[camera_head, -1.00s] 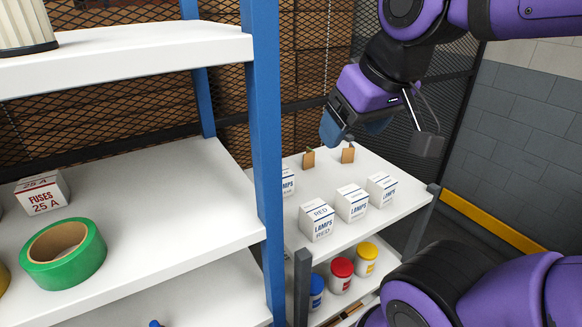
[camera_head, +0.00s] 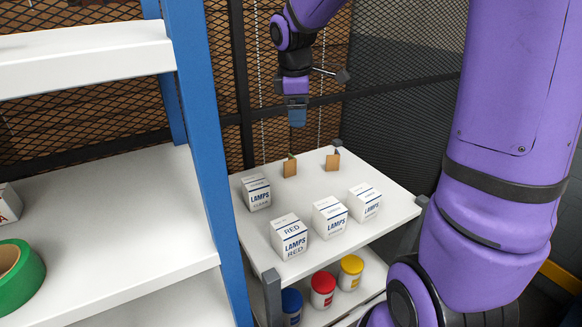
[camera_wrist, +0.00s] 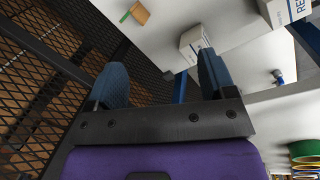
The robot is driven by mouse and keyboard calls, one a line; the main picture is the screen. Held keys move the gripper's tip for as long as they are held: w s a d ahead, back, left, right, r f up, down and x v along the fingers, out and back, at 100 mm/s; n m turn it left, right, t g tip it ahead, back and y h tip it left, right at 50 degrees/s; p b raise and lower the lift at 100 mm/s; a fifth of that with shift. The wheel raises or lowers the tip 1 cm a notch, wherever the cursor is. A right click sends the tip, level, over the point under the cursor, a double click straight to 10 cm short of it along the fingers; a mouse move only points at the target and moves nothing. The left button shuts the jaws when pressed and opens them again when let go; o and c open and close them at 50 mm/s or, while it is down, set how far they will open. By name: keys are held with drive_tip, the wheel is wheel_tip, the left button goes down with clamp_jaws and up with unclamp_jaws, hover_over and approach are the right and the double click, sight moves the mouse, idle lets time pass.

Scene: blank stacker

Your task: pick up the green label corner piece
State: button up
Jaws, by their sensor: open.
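A brown cardboard corner piece with a green label (camera_wrist: 139,13) stands at the top of the wrist view, on the white shelf. In the head view two brown corner pieces stand on the shelf's far part, a left one (camera_head: 289,167) and a right one (camera_head: 333,161). No label colour shows there; the green-labelled one appears to be the left one. My gripper (camera_head: 297,118) is open and empty, pointing down above and behind the left piece, clear of it. In the wrist view my gripper (camera_wrist: 160,75) shows two blue fingers spread apart.
White lamp boxes stand close by: a clear-lamps box (camera_head: 257,193), a red-lamps box (camera_head: 289,238) and two more to the right. A blue post (camera_head: 208,160) rises left of the shelf (camera_head: 315,187). Black mesh (camera_head: 395,50) closes the back. Jars with coloured lids stand below.

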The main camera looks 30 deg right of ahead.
sight(291, 165)
drive_tip(key=w+d+f+n, duration=0.1)
drive_tip(key=w+f+n, duration=0.1)
drive_tip(key=w+f, duration=0.1)
drive_tip(key=w+d+f+n+g+y, duration=0.1)
drive_tip(key=w+d+f+n, duration=0.1)
drive_tip(key=w+f, duration=0.2)
drive_tip(key=w+d+f+n, duration=0.2)
drive_tip(key=w+f, duration=0.1)
drive_tip(key=f, duration=0.2)
drive_tip(key=shift+w+f+y, duration=0.15)
drive_tip(key=shift+w+y, duration=0.15)
drive_tip(key=shift+w+d+f, duration=0.1)
drive_tip(key=shift+f, duration=0.25)
wheel_tip(291, 165, down, 5)
drive_tip(key=shift+f, duration=0.1)
drive_tip(key=shift+w+a+f, duration=0.1)
drive_tip(key=shift+a+f, duration=0.05)
drive_tip(key=shift+f, duration=1.2)
drive_tip(key=shift+a+f, duration=0.1)
drive_tip(key=shift+f, duration=1.25)
drive_tip(key=c, duration=1)
